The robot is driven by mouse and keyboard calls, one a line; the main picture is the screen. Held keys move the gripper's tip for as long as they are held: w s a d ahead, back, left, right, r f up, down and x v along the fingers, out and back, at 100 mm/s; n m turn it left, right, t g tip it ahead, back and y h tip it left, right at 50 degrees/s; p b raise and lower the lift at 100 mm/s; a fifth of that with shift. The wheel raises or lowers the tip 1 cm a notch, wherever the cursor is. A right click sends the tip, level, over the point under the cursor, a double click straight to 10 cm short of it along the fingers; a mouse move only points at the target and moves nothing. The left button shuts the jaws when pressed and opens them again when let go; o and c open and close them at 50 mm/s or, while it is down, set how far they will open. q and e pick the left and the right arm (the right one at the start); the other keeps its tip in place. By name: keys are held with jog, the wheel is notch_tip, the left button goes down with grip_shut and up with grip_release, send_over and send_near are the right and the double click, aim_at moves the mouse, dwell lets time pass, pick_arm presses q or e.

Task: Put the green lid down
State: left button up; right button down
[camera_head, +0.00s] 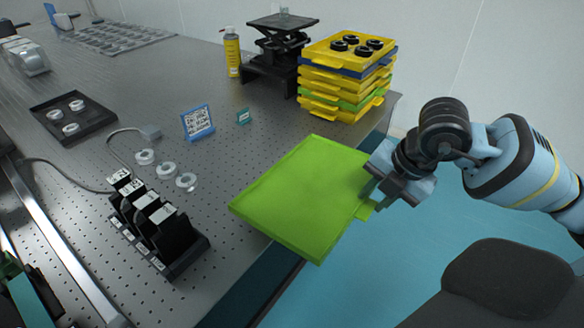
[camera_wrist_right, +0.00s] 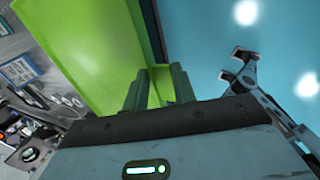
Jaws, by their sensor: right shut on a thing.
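The green lid (camera_head: 304,195) is a flat bright-green tray-like panel near the table's right edge, partly out beyond it. My right gripper (camera_head: 372,192) is shut on the lid's right edge. In the right wrist view the green lid (camera_wrist_right: 85,50) runs up from my right gripper's fingers (camera_wrist_right: 152,92), which pinch its rim. I cannot tell whether the lid touches the table or hangs just above it. My left gripper is not in view.
A stack of yellow, blue and green trays (camera_head: 345,80) stands at the table's far right, with black rings on top. A black rack (camera_head: 155,225), clear rings (camera_head: 167,170) and a blue-framed card (camera_head: 197,122) are left of the lid. The perforated table (camera_head: 225,155) has bare room between them.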

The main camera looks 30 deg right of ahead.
aim_at(324, 166)
jog(key=w, duration=0.4)
jog(key=w+a+p, duration=0.1)
jog(key=w, duration=0.4)
jog(key=w+f, duration=0.1)
jog(key=w, duration=0.4)
jog(key=shift+a, duration=0.3)
jog(key=shift+w+f, duration=0.15)
jog(key=shift+w, duration=0.2)
jog(key=shift+p, duration=0.3)
jog(key=shift+w, duration=0.3)
notch_tip(324, 166, down, 4)
jog(key=shift+r, duration=0.2)
jog(key=c, duration=1.1)
grip_release()
jog(key=shift+c, duration=0.2)
